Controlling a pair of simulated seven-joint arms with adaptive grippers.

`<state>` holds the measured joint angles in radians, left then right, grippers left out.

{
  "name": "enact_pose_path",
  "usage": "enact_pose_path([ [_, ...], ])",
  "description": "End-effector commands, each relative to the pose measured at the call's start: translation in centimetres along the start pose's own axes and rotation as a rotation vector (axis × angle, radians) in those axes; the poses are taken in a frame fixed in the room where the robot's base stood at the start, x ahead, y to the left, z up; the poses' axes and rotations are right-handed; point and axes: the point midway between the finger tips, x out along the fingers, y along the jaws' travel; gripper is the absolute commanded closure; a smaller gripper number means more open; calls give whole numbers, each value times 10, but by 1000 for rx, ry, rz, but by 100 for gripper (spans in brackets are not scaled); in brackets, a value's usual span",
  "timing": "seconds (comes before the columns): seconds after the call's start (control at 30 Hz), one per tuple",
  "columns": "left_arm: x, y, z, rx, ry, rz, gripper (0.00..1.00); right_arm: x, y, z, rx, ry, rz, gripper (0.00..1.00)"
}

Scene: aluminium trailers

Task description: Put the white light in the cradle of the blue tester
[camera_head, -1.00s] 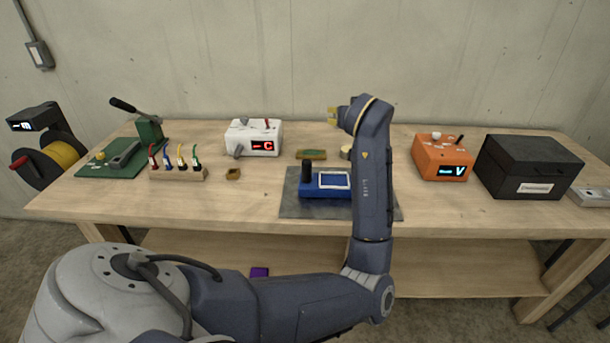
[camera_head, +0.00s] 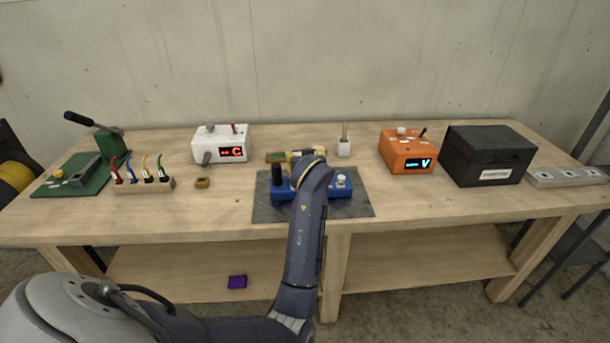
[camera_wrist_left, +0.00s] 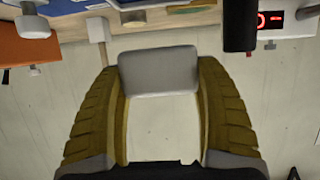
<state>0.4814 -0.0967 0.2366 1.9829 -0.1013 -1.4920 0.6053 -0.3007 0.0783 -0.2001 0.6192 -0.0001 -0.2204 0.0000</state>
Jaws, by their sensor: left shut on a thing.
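The blue tester (camera_head: 335,189) stands on a dark grey mat, with a black post at its left and a small white knob at its right. My arm hides its middle, so its cradle cannot be seen. My left gripper (camera_wrist_left: 160,85) is shut on the white light (camera_wrist_left: 158,72), a pale rounded block between its yellow fingers in the left wrist view. In the head view the gripper's yellow parts (camera_head: 308,153) show just above and behind the tester, mostly hidden by my wrist. My right gripper is not in view.
An orange instrument (camera_head: 408,152) and black box (camera_head: 490,157) are at right. A connector block (camera_head: 143,185) and green press mat (camera_head: 70,180) are at left. The front table strip is clear.

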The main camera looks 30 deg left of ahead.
Motion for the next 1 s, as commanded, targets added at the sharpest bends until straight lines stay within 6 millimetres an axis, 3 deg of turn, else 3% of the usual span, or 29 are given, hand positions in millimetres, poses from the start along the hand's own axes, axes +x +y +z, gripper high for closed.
enact_pose_path([
  [0.37, 8, 0, 19, 0, 1, -1, 64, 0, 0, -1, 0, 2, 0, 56],
  [0.7, 22, 0, 53, 2, 0, -1, 64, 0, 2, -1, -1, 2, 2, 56],
  [1.0, 23, 0, 55, -1, 2, 0, 64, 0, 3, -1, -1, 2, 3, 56],
])
